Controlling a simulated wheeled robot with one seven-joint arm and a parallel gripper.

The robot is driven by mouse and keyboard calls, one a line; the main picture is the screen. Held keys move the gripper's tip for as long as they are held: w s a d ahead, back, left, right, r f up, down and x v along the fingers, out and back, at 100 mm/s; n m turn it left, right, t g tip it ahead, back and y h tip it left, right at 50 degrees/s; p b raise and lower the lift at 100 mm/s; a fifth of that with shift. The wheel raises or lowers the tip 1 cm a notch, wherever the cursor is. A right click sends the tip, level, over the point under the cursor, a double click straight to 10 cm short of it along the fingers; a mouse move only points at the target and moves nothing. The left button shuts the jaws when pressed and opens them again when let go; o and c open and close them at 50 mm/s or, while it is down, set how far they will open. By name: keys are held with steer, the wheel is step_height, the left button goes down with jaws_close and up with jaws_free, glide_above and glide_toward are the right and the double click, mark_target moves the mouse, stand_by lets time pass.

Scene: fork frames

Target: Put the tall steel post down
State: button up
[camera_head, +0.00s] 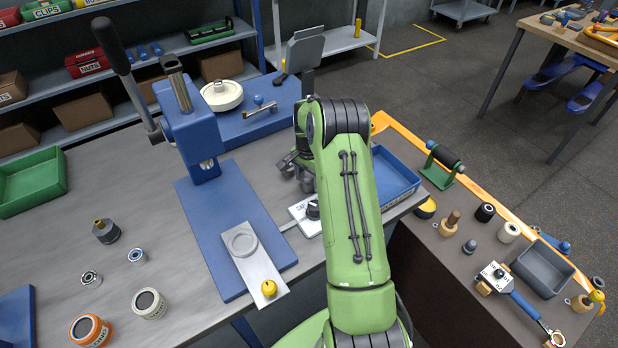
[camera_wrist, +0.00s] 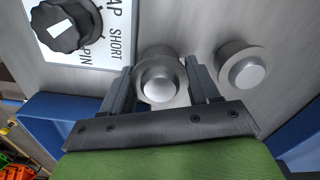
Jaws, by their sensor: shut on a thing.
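The tall steel post (camera_wrist: 158,86) is a round grey post with a bright, smaller cap, seen nearly end-on in the wrist view. My gripper (camera_wrist: 160,84) is shut on it, with one dark finger on each side. A second, similar steel post (camera_wrist: 243,70) stands to its right, apart from the fingers. I cannot tell whether the held post's lower end touches the grey surface. In the head view my green arm covers most of the gripper and posts; only some grey metal shows left of the arm.
A white card with a black knob (camera_head: 313,209) lies near the gripper; the knob also shows in the wrist view (camera_wrist: 66,26). A blue tray (camera_head: 404,192) sits right of my arm. A blue press (camera_head: 190,125) stands to the left.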

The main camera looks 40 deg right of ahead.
steer(key=shift+f, duration=0.1)
steer(key=o, duration=1.6)
